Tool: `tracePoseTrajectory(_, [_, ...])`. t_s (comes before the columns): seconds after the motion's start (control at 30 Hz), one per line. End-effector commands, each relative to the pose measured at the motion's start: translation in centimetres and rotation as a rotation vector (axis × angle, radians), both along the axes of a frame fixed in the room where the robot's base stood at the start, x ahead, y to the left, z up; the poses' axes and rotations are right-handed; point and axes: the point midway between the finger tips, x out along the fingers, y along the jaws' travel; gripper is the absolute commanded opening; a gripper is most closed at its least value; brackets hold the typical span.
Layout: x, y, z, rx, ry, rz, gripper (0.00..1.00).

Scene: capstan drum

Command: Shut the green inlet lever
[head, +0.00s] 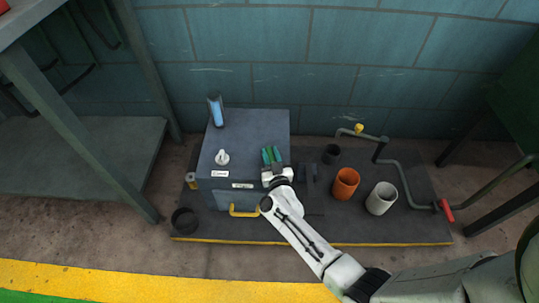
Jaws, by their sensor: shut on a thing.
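The green lever (267,157) is at the right edge of the top of the grey-blue box (263,124), beside a white fitting. My gripper (272,157) reaches it from the front right, its fingers closed around the green part. The fingers and my wrist hide much of the lever, and its exact angle cannot be told. A small label (243,185) with a green tint sits on the box's front top edge. A white knob (221,157) stands on the box top at the left, with a white label (220,174) in front of it.
A blue-topped tube (215,110) stands at the box's back left. A yellow handle (244,211) juts from its front. To the right stand an orange cup (346,183), a white cup (381,198), a dark cup (331,153) and a pipe with a red handle (446,210).

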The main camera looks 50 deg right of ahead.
Motion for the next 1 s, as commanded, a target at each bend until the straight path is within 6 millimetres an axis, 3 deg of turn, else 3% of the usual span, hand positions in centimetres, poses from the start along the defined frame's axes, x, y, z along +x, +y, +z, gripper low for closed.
tracePoseTrajectory(0.3, [0.22,0.04,0.06,-0.003,0.0,0.12,0.0])
tracePoseTrajectory(0.67, [0.18,0.05,0.23,-0.002,0.003,0.13,0.0])
tracePoseTrajectory(0.7, [0.19,0.04,0.24,-0.002,0.003,0.13,0.3])
tracePoseTrajectory(0.9, [0.1,0.01,0.13,-0.001,0.004,0.128,0.49])
tracePoseTrajectory(1.0, [0.06,0.01,0.09,-0.001,0.004,0.127,0.49])
